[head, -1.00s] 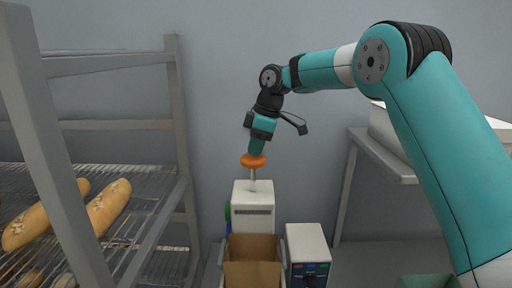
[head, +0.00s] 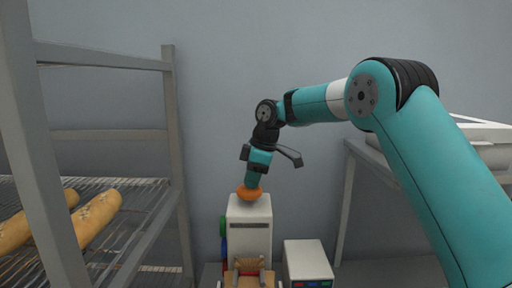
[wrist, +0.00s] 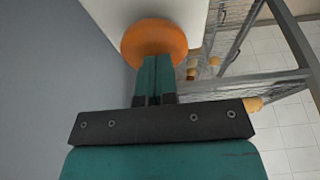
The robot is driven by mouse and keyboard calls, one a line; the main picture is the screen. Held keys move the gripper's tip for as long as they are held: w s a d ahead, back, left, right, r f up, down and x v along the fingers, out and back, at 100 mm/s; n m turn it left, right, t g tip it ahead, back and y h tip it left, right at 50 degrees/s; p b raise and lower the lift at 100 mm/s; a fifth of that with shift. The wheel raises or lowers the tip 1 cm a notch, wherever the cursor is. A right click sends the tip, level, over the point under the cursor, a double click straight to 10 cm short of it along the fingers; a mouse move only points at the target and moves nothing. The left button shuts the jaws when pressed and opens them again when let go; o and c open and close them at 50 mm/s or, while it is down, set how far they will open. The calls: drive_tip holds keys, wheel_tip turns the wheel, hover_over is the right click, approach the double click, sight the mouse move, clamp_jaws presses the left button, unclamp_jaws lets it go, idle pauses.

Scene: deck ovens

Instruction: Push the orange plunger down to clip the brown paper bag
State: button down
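The orange plunger (head: 249,194) is a round knob low on top of the white clipping machine (head: 250,225); no shaft shows between them. My gripper (head: 250,183) points down with its tips at the top of the knob. In the wrist view its two fingers (wrist: 154,68) are together, and the orange plunger (wrist: 153,40) spreads out beyond the tips. The brown paper bag (head: 248,278) stands in front of the machine, its top gathered and narrow. Its lower part is cut off by the picture edge.
A grey rack (head: 176,150) with long loaves (head: 95,215) stands at left. A white box with coloured buttons (head: 308,262) is right of the bag. A grey table (head: 365,160) is at right, near my arm. A plain wall is behind.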

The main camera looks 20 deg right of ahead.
wheel_tip(320, 180, up, 5)
drive_tip(key=p, duration=0.4)
drive_tip(key=p+v, duration=0.2)
drive_tip(key=v, duration=0.7)
drive_tip(key=shift+d, duration=0.15)
drive_tip(key=shift+s, duration=0.1)
drive_tip(key=s+a+f+m+b, duration=0.2)
drive_tip(key=s+a+b, duration=0.3)
drive_tip(key=s, duration=0.4)
drive_tip(key=s+a+f+m+b, duration=0.1)
drive_tip(key=s+f, duration=0.4)
drive_tip(key=s, duration=0.4)
drive_tip(key=s+f+m+b, duration=0.2)
drive_tip(key=s+f, duration=0.3)
drive_tip(key=s, duration=0.5)
drive_tip(key=s+a+f+m+g+y+b, duration=0.1)
drive_tip(key=s+f+m+b, duration=0.1)
drive_tip(key=s+f, duration=0.3)
drive_tip(key=s, duration=0.4)
drive_tip(key=shift+s+a, duration=0.2)
drive_tip(key=shift+a, duration=0.1)
drive_tip(key=shift+f, duration=0.1)
